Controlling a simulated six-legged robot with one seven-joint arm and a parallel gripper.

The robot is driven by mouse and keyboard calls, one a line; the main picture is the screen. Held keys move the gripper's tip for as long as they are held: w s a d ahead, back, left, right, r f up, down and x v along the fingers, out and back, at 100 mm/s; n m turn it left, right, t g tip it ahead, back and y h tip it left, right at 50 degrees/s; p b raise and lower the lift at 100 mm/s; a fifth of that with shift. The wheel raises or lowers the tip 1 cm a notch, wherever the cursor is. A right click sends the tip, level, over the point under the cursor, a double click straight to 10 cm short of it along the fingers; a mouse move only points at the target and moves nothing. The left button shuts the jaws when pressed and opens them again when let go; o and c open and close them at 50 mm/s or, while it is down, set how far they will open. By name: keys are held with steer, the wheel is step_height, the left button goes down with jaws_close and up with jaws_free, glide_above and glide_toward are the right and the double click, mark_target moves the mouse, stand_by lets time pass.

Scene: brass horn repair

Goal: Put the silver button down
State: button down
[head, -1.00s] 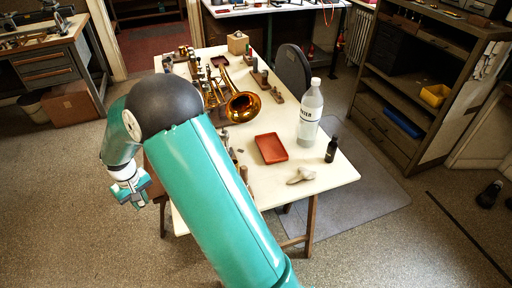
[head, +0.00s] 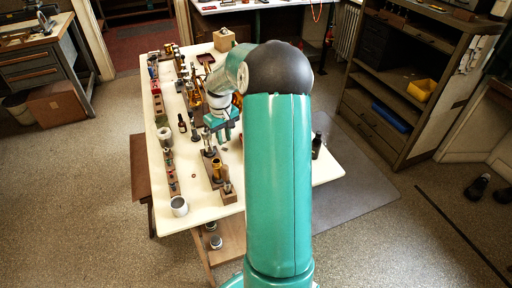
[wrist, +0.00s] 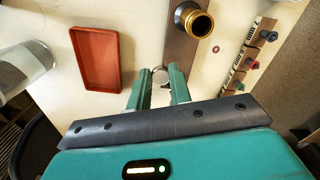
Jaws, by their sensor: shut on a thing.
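My gripper (head: 222,128) is over the left-middle part of the white table (head: 214,203) in the head view, beside a row of wooden blocks with brass parts. In the wrist view its two green fingers (wrist: 158,82) are shut on a small, round, silvery piece, the silver button (wrist: 160,74), which shows between the fingertips. The white tabletop lies beneath it; how high the button is above it I cannot tell. In the head view the button is too small or hidden to make out.
In the wrist view a red tray (wrist: 96,61) lies left of the fingers and a clear bottle (wrist: 22,62) farther left. A brass cup (wrist: 197,22) on a wooden strip stands just ahead. A small red ring (wrist: 215,49) lies to the right. A dark bottle (head: 316,146) stands right of my arm.

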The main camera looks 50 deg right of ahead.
steer(key=s+d+f, duration=0.1)
steer(key=d+f, duration=0.2)
steer(key=d, duration=0.1)
steer(key=s+d+f, duration=0.2)
steer(key=d+f, duration=0.1)
steer(key=d, duration=0.1)
steer(key=s+d+f, duration=0.2)
steer(key=d+f, duration=0.1)
steer(key=d, duration=0.1)
steer(key=shift+s+d, duration=0.1)
steer(key=shift+d, duration=0.15)
steer(key=shift+d+f, duration=0.15)
steer(key=shift+f, duration=0.1)
steer(key=shift+s+d+f, duration=0.1)
steer(key=shift+d+f, duration=0.05)
steer(key=shift+f, duration=0.75)
steer(key=shift+s+d+f, duration=0.1)
steer(key=shift+f, duration=0.75)
steer(key=shift+f, duration=0.15)
steer(key=c, duration=1.3)
jaws_free()
step_height(320, 180, up, 12)
steer(key=shift+r, duration=0.15)
